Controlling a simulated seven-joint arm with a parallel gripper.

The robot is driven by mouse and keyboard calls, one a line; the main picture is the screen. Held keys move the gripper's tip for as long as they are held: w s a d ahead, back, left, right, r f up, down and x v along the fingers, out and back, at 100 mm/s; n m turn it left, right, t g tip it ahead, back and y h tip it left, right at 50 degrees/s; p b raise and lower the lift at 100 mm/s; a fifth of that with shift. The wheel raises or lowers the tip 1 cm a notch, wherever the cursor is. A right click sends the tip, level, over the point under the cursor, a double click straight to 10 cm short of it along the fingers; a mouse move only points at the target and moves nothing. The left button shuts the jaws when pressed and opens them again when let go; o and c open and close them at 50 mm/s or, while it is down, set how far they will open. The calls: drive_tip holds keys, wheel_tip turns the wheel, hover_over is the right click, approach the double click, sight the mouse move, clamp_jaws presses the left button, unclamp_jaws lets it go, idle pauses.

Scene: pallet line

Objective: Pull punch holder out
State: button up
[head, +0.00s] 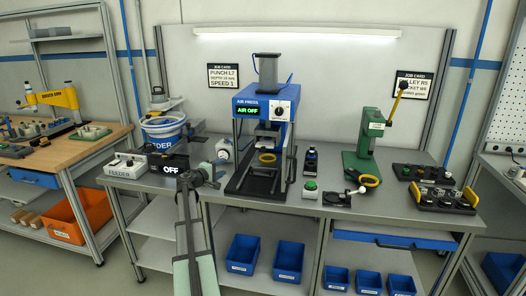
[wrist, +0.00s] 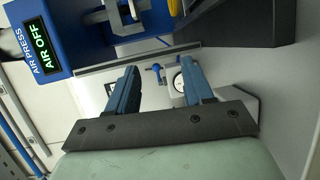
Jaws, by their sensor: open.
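The blue air press (head: 266,103) stands mid-bench, its display reading AIR OFF; it also shows at the upper left of the wrist view (wrist: 60,30). A light metal part under its head (head: 267,134) looks like the punch holder, but I cannot be sure. Part of this metal assembly (wrist: 125,16) shows at the top of the wrist view.
A white unit with a dial (head: 224,150) stands left of the press, beyond my fingers in the wrist view (wrist: 180,78). A feeder (head: 164,130) and OFF box (head: 170,164) are further left.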

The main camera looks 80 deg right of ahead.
drive_tip(key=h, duration=0.1)
approach(262, 150)
drive_tip(key=shift+g, duration=0.4)
drive_tip(key=x, duration=1)
drive_tip(key=shift+d, duration=0.35)
clamp_jaws()
